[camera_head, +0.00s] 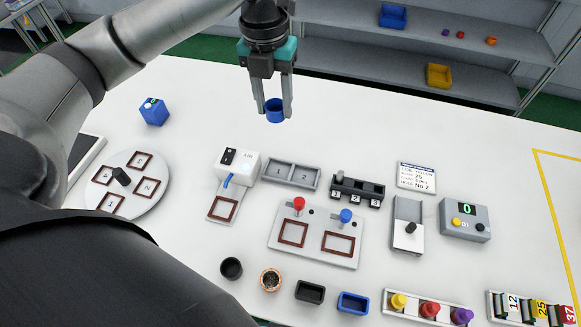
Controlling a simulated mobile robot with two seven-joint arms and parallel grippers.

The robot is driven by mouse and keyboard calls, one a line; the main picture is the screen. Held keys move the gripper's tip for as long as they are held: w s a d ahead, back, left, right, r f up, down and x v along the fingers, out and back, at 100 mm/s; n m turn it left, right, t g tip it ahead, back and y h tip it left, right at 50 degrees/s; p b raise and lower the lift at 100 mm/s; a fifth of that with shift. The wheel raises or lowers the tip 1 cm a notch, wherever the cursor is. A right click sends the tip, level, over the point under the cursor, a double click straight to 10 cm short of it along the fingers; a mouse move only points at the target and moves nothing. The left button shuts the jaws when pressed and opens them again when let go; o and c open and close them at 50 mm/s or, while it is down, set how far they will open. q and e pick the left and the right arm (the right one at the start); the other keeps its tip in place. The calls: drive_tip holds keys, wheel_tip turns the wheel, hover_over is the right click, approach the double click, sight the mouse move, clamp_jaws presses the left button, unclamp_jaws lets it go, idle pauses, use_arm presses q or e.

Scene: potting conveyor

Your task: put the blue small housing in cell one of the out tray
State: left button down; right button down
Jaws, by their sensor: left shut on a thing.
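The blue small housing (275,114) is a short round blue cup. My left gripper (274,103) is shut on it, with one finger on each side, and holds it above the white table near its back edge. A grey tray (291,174) with two cells marked 1 and 2 lies below the held housing and a little to the right; I take it for the out tray. Both its cells look empty. My right gripper is not in view.
A white boxy device (238,166) stands just left of the tray. A plate with red and blue knobs (317,236) lies in front, and a black numbered rack (357,190) is to the right. A blue box (154,111) stands at left. The back right table is clear.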

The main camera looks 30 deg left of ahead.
use_arm(q)
wheel_tip(320, 180, down, 13)
drive_tip(key=shift+s+a+r+b, duration=0.1)
drive_tip(key=shift+b, duration=1.05)
wheel_tip(320, 180, down, 5)
drive_tip(key=shift+f+b, duration=0.1)
drive_tip(key=shift+b, duration=0.5)
